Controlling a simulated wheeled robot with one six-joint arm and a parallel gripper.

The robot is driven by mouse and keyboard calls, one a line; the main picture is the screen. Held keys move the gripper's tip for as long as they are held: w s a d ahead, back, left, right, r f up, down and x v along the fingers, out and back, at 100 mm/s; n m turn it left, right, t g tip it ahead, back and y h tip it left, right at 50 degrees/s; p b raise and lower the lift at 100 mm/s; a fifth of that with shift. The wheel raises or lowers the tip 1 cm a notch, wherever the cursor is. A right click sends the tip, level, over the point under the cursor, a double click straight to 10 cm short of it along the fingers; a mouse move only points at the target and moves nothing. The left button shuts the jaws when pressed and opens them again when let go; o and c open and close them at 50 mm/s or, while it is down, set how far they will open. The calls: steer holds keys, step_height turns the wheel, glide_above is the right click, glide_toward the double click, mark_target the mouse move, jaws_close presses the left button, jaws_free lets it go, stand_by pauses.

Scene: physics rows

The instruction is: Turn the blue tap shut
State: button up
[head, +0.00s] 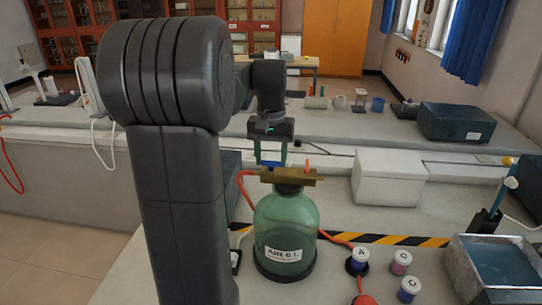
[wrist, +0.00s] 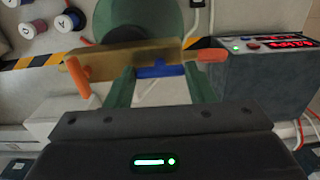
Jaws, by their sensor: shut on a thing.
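A green glass bottle (head: 284,222) labelled AIR stands on the bench, with a brass block (head: 290,178) across its top. The brass block (wrist: 125,62) also shows in the wrist view. The blue tap (wrist: 160,71) is a short bar on the block, lying across between my fingers and roughly along the block's length. My gripper (wrist: 163,78) is shut on the blue tap, its green fingers at the tap's two ends. In the head view my gripper (head: 271,152) points down from above the block. An orange tap (head: 307,165) stands on the block to the right.
A red hose (head: 242,190) joins the block. A white box (head: 388,177) stands behind right, and a water tank (head: 495,265) is at front right. Labelled spools (head: 358,259) lie near the bottle. A meter box (wrist: 260,80) with red digits is beside the block.

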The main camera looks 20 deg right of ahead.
steer(key=shift+m, duration=0.3)
steer(key=m+p, duration=0.1)
steer(key=m, duration=0.2)
steer(key=shift+r+m+p, duration=0.1)
steer(key=shift+m+p, duration=0.2)
steer(key=shift+p, duration=0.1)
steer(key=m+p, duration=0.1)
steer(key=m, duration=0.3)
steer(key=shift+m, duration=0.3)
steer(key=m, duration=0.4)
steer(key=shift+p, duration=0.4)
steer(key=shift+m, duration=2.5)
steer(key=o, duration=1)
